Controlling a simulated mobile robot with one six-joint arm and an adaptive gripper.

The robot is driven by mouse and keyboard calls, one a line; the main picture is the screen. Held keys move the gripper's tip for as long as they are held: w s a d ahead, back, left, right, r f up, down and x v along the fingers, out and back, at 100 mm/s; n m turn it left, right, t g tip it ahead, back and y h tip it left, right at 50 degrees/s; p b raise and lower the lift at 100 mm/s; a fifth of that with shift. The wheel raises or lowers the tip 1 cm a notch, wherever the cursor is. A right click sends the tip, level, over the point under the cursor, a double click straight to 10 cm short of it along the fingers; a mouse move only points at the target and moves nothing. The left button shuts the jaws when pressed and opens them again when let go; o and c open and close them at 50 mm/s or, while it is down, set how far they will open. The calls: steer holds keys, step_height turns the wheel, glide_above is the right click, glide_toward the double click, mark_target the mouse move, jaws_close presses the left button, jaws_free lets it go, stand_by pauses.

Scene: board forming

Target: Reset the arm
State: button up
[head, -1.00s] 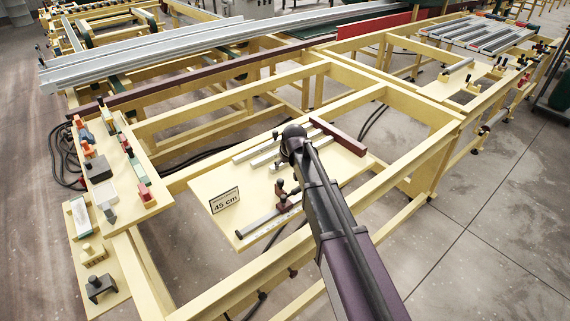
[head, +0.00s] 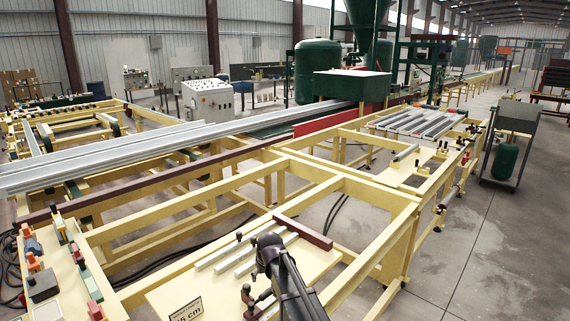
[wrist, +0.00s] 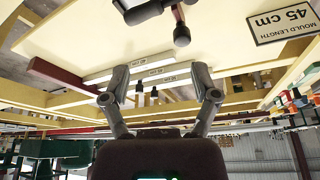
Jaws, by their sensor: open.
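My gripper (wrist: 163,92) is open and empty in the wrist view, its two dark fingers spread apart. That view is upside down. In the head view my dark arm reaches over a pale board, and my wrist hides my fingers. The board (head: 180,297) lies on the yellow frame with a "45 cm" sign (head: 186,309) near its left corner. Light grey bars (head: 214,252) and a dark red bar (head: 302,233) lie on the board. A dark clamp-like piece (head: 248,298) stands just left of my arm. My fingers appear apart from the bars.
A side shelf at the left holds several small coloured blocks and tools (head: 78,257). Long grey beams (head: 120,150) lie across the frames behind. Another table (head: 420,124) with grey bars stands at the back right. Open concrete floor (head: 470,240) lies at the right.

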steer(key=s+d+f+m+g+h+b, duration=0.1)
steer(key=s+d+f+m+b, duration=0.1)
steer(key=s+d, duration=0.9)
steer(key=s+d+f+m+g+b, duration=0.2)
steer(key=s+d+f, duration=0.3)
steer(key=s+d, duration=0.6)
steer(key=d+m+b, duration=0.1)
steer(key=d, duration=0.2)
steer(key=shift+d+g+h, duration=0.15)
steer(key=shift+g+h, duration=0.15)
steer(key=shift+h, duration=0.1)
steer(key=shift+w, duration=0.1)
